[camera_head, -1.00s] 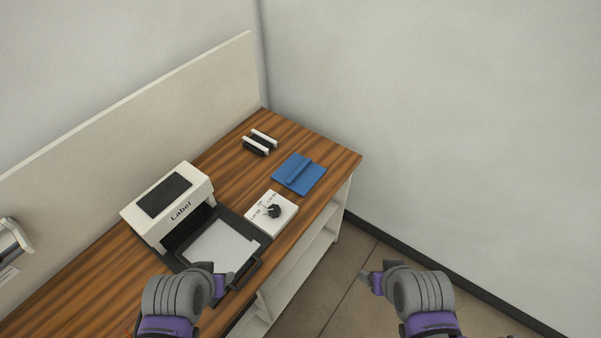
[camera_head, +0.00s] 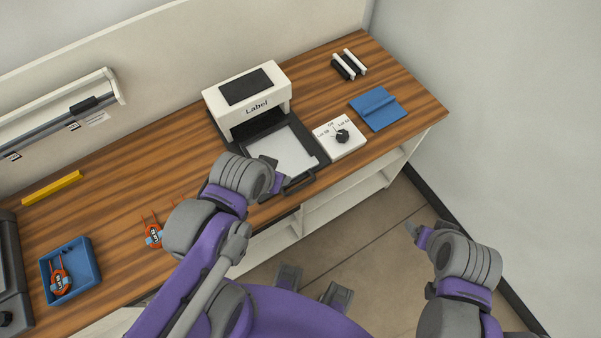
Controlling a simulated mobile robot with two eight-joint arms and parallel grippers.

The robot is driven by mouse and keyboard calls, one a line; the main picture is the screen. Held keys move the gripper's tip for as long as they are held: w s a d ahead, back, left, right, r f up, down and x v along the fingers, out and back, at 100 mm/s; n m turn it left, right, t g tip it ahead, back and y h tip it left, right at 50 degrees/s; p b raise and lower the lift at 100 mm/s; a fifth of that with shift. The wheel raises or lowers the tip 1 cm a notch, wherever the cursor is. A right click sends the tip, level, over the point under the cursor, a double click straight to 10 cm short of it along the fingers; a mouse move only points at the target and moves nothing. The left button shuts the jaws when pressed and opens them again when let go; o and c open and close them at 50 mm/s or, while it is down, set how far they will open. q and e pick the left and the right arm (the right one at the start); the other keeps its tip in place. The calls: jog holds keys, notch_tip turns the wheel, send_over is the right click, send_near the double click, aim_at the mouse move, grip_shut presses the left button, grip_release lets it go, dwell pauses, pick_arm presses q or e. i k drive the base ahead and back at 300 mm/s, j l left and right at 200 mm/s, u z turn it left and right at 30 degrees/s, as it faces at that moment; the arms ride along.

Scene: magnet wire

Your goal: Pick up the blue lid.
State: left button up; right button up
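The blue lid (camera_head: 379,108) is a flat blue square with a raised ridge across it. My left gripper (camera_head: 284,181) is over the front edge of the label machine's tray, left of and nearer than the lid. My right gripper (camera_head: 412,229) is out over the floor in front of the table, well apart from the lid. Both grippers are small and seen from above, and their finger gaps are not clear. Nothing shows in either one.
The label machine (camera_head: 249,92) and white dial box (camera_head: 339,136) stand left of the lid. Two black-and-white bars (camera_head: 349,65) lie behind it. A blue tray (camera_head: 94,266) holds an orange coil (camera_head: 61,277); another coil (camera_head: 154,235) lies on the table (camera_head: 130,205).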

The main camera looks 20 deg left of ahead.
aim_at(378, 109)
jog(key=i+l, duration=0.3)
jog(key=l, duration=0.15)
jog(key=i+l+u, duration=0.1)
jog(key=i+l, duration=0.2)
jog(key=l, duration=0.15)
jog(key=i+l, duration=0.3)
jog(key=l, duration=0.15)
